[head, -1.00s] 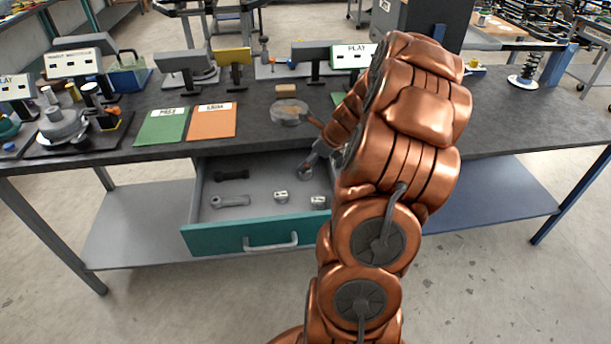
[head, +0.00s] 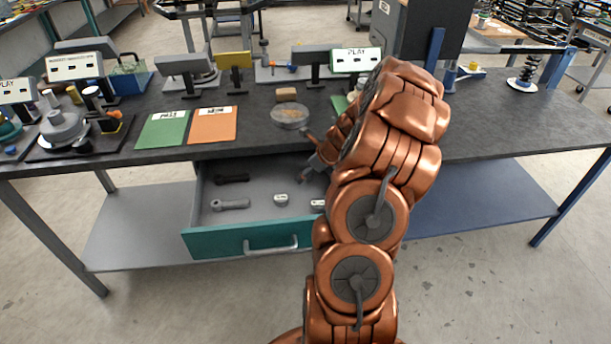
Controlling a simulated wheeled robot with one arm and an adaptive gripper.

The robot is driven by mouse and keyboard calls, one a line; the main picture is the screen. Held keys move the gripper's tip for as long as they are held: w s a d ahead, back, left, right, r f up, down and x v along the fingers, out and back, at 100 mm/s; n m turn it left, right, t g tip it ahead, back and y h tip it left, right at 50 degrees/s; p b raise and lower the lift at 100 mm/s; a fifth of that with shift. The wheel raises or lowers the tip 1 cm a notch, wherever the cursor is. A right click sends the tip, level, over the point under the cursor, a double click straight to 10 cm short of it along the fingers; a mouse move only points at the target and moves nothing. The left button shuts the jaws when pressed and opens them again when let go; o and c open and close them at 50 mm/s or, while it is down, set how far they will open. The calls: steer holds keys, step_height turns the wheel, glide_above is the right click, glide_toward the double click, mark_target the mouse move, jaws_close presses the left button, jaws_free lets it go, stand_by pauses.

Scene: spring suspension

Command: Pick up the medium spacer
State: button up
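The open drawer (head: 215,243) holds small parts. A small pale cylindrical piece with a marked face (head: 281,200), which looks like a spacer, stands in its middle. A second similar piece (head: 317,203) stands to the right, partly covered by my arm. I cannot tell which one is the medium spacer. My gripper (head: 317,172) is over the right rear of the drawer, behind these two pieces. It is mostly hidden by my arm, so its fingers and anything between them cannot be made out.
A dark part (head: 232,179) and a grey rod-like part (head: 230,204) lie in the drawer's left side. Above, the bench (head: 265,140) carries a green card (head: 162,129), an orange card (head: 212,125), a round clear dish (head: 289,116) and display stands. The bench right of my arm is largely clear.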

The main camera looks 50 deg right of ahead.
steer(key=shift+w+f, duration=0.25)
steer(key=shift+f, duration=0.15)
steer(key=c, duration=1.3)
